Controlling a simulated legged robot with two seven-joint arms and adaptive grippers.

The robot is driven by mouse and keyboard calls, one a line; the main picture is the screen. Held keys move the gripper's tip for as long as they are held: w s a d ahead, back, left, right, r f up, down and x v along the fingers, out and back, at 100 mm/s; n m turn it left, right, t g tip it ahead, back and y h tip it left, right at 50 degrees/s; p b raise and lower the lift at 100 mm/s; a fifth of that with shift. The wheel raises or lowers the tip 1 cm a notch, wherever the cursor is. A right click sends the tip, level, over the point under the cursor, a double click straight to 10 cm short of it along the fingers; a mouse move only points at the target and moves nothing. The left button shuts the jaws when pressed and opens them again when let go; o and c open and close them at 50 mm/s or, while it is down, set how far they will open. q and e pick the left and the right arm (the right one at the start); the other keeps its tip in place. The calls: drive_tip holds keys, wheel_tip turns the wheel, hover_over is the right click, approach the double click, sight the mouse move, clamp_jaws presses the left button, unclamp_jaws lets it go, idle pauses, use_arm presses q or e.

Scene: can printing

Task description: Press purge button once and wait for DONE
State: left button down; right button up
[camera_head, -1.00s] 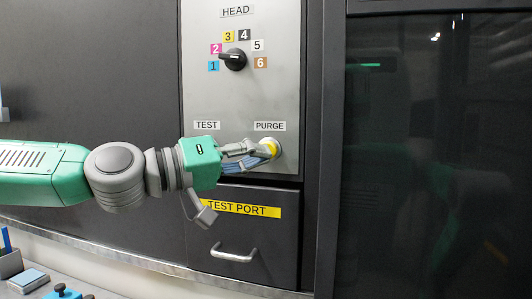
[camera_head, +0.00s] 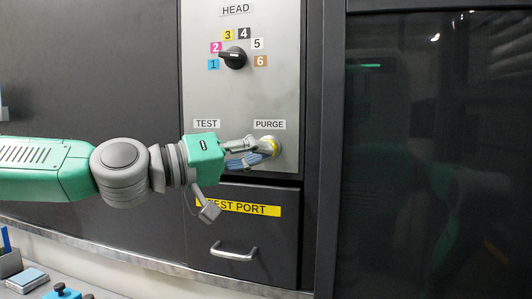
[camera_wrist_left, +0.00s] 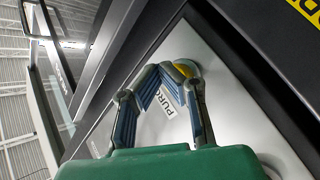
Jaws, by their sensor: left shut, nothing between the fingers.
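The purge button (camera_head: 273,146) is a round yellow button in a pale ring on the grey panel, under the PURGE label (camera_head: 269,125). In the left wrist view the yellow button (camera_wrist_left: 184,70) shows right at my fingertips, partly covered by them. My left gripper (camera_head: 262,151) is shut and empty, reaching in from the left with its fingertips at the button. I cannot tell whether they touch it or press it in. My right gripper is out of view. No DONE message is readable in these frames.
A HEAD selector knob (camera_head: 234,57) with numbered coloured labels sits higher on the panel (camera_head: 205,95). A TEST label (camera_head: 206,125) is left of PURGE. Below is a TEST PORT drawer with a handle (camera_head: 234,253). A dark glossy door (camera_head: 430,190) fills the right.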

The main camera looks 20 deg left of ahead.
use_arm(q)
drive_tip(key=shift+w+b, duration=0.4)
drive_tip(key=shift+w, duration=0.45)
idle(1.1)
drive_tip(key=shift+s+r, duration=0.1)
drive_tip(key=shift+s, duration=1.2)
drive_tip(key=s+p, duration=0.1)
drive_tip(key=s, duration=0.4)
drive_tip(key=shift+a+p, duration=0.15)
drive_tip(key=shift+p, duration=0.2)
